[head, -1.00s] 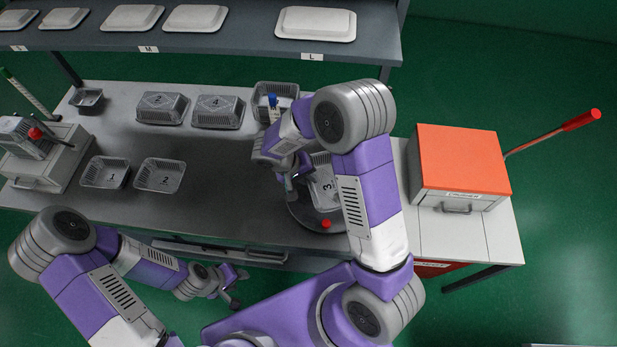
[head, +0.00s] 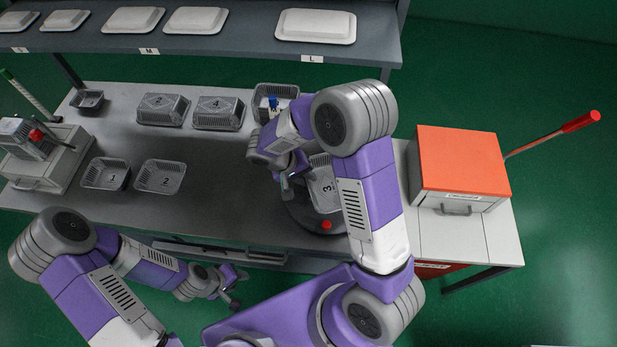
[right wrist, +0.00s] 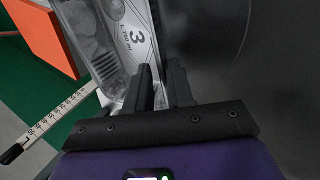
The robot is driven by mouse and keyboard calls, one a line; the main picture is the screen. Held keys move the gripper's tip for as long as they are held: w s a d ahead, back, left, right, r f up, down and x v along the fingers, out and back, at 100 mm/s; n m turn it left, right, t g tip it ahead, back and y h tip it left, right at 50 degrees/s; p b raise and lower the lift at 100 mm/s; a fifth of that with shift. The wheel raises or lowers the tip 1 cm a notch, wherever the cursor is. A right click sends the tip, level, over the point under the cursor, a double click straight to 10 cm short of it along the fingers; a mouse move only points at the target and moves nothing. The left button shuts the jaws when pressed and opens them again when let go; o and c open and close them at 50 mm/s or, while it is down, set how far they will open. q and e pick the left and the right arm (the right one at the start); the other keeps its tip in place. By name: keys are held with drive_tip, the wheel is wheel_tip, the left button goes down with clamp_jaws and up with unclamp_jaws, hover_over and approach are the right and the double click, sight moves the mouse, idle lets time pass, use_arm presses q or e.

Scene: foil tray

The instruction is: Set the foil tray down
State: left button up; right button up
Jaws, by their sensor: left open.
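The foil tray (head: 322,183), marked 3, is over the round dark disc (head: 300,213) at the right of the bench, partly hidden by my right arm. In the right wrist view the tray (right wrist: 112,58) shows its number, and its near side wall runs down to my fingers. My right gripper (head: 286,187) is shut on this wall, with the fingertips (right wrist: 160,75) a small gap apart. I cannot tell whether the tray's base touches the disc. My left gripper (head: 236,288) is open and empty, in front of the bench edge.
Trays 1 (head: 106,173) and 2 (head: 160,177) stand at the left front. More trays (head: 219,113) stand along the back. A box with an orange lid (head: 460,158) is on the right. The middle of the bench is clear.

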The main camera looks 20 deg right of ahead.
drive_tip(key=p+v, duration=0.1)
drive_tip(key=v, duration=0.9)
drive_tip(key=shift+s, duration=0.1)
